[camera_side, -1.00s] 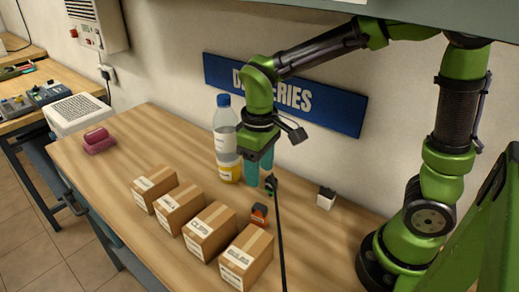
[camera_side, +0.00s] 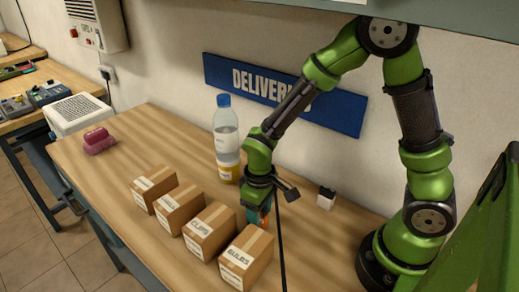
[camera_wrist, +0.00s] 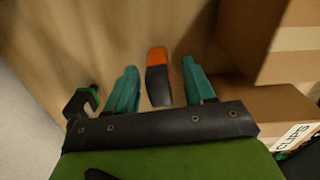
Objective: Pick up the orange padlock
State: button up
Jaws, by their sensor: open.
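The orange padlock (camera_wrist: 157,78) shows in the wrist view as a small block, orange at one end and dark at the other. It lies on the wooden bench between the two teal fingers of my gripper (camera_wrist: 160,66). The fingers are open, with a gap on each side of the padlock. In the side view my gripper (camera_side: 256,215) is low over the bench, behind the row of boxes.
Several cardboard boxes (camera_side: 210,231) stand in a row close in front of my gripper. A bottle with a blue cap (camera_side: 227,143) stands behind, and a small black-and-white item (camera_side: 326,198) is to the right. Pink blocks (camera_side: 98,142) lie far left. The bench's left middle is clear.

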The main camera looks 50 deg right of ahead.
jog(key=shift+f, duration=0.1)
jog(key=shift+c, duration=0.4)
grip_shut()
